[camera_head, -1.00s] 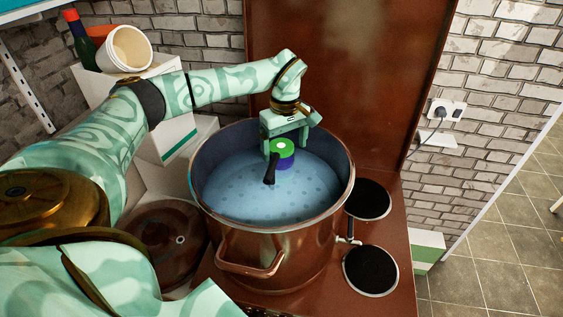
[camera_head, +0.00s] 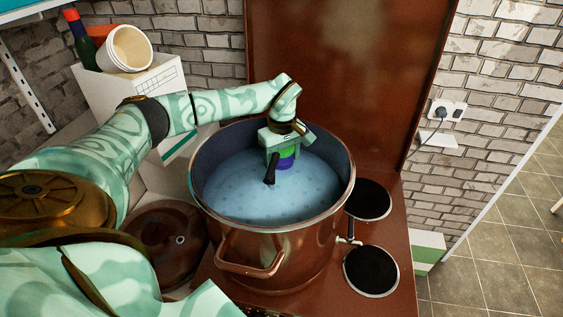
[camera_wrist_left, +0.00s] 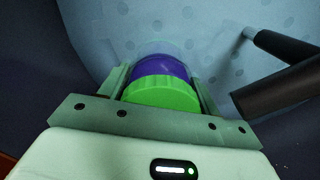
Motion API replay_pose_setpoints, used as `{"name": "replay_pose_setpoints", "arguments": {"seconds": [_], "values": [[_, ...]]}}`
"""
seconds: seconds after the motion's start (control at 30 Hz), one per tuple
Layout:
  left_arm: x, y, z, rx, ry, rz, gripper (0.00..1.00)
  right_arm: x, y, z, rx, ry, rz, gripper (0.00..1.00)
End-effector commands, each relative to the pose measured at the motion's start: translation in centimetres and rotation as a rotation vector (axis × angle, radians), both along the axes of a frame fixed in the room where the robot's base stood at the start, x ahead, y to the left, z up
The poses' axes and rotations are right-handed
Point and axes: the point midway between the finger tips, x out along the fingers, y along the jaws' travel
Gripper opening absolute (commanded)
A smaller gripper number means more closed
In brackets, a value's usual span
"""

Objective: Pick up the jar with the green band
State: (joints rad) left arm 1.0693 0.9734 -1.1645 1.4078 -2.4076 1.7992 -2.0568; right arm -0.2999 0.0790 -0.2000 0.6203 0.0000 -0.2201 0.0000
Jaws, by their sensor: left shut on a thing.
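The jar (camera_head: 287,161) is inside the large copper-coloured pot (camera_head: 262,243), near its middle. Below my fingers a purple part and a green part of it show in the head view. In the left wrist view the jar (camera_wrist_left: 161,93) has a bright green ridged lid, a purple band under it and a clear part beyond. My left gripper (camera_head: 284,146) reaches down into the pot from above and is shut on the jar, with a finger on each side. The jar's underside is hidden. My right gripper is not in view.
A black handle (camera_head: 269,169) stands up close beside the jar; it is also at the right in the left wrist view (camera_wrist_left: 285,75). The pot's wall surrounds the gripper. Black hotplates (camera_head: 370,270) lie right of the pot, a round lid (camera_head: 160,240) left.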

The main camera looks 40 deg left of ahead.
Motion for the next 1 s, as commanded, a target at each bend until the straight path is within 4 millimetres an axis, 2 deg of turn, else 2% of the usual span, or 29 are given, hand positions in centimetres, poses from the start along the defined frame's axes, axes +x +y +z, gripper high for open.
{"name": "replay_pose_setpoints", "arguments": {"seconds": [0.2,0.37,0.47,0.8,1.0], "values": [[0.1,0.0,0.4,0.000,-0.002,0.000,0.26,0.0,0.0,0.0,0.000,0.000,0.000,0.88],[0.1,0.0,1.9,0.001,-0.004,0.000,0.26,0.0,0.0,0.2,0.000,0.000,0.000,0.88],[0.1,0.0,3.7,0.001,-0.007,0.000,0.26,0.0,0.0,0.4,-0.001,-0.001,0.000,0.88],[0.1,0.0,11.9,0.000,-0.006,0.001,0.26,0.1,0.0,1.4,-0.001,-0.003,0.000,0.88],[0.1,0.0,15.7,0.000,-0.005,0.001,0.26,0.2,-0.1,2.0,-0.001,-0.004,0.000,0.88]]}}
